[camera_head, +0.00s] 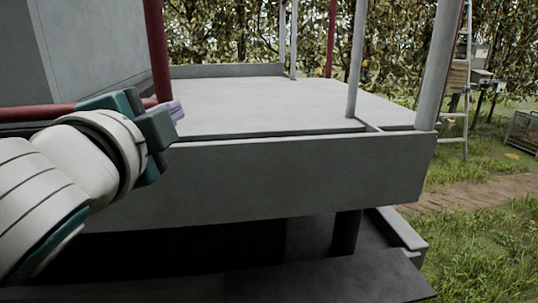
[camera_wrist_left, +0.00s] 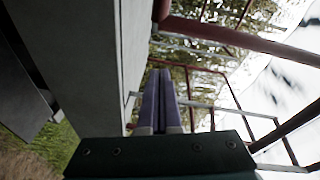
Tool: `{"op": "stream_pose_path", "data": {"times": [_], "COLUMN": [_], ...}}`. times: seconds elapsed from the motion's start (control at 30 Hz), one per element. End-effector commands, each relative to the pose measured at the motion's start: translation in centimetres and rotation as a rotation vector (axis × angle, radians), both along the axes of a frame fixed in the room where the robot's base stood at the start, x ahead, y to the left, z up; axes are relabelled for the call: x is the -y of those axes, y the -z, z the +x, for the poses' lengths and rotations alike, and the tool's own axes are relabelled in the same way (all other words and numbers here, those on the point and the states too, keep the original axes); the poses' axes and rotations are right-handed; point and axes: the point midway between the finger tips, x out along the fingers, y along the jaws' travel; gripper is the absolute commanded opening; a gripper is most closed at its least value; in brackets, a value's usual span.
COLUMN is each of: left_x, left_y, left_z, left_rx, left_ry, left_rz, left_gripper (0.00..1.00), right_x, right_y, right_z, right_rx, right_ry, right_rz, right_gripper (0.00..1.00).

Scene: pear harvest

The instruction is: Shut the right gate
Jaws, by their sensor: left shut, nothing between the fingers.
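A red tube frame (camera_head: 157,50) stands at the left of the head view, with an upright and a low bar running left; it may be the right gate, but I cannot tell for sure. Red rails (camera_wrist_left: 235,38) also cross the upper right of the left wrist view. My left gripper (camera_head: 176,110) is at the platform's front edge, beside the foot of the red upright. Its purple fingers (camera_wrist_left: 160,95) are shut and empty. I cannot tell whether they touch the red tube. My right gripper is not in view.
The grey platform deck (camera_head: 255,105) is bare, with a thick front wall (camera_head: 300,175) below. Grey posts (camera_head: 357,55) rise at its right side. A ladder (camera_head: 466,80) stands at the far right. Trees (camera_head: 230,30) are behind; grass (camera_head: 490,240) lies to the right.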

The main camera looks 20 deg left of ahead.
Motion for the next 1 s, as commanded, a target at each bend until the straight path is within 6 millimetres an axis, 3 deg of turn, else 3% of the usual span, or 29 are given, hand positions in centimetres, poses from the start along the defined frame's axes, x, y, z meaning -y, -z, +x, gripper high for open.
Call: {"op": "stream_pose_path", "data": {"times": [0.03,0.2,0.37,0.87,1.0], "left_x": [0.1,0.4,0.1,-2.9,-4.4], "left_y": [1.6,1.4,0.8,0.4,0.8], "left_z": [0.4,1.2,2.6,10.9,9.3], "left_rx": [0.021,0.059,0.066,0.063,0.059], "left_ry": [0.010,0.028,0.032,0.028,0.029], "left_rz": [0.046,0.135,0.149,0.143,0.145], "left_gripper": [0.00,0.00,0.00,0.00,0.00], "right_x": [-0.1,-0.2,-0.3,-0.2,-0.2], "right_y": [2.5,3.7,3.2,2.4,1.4], "right_z": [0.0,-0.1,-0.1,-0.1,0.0], "right_rx": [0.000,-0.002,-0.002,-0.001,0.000], "right_ry": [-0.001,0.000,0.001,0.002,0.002], "right_rz": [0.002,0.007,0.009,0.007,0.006], "right_gripper": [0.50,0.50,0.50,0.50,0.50]}}
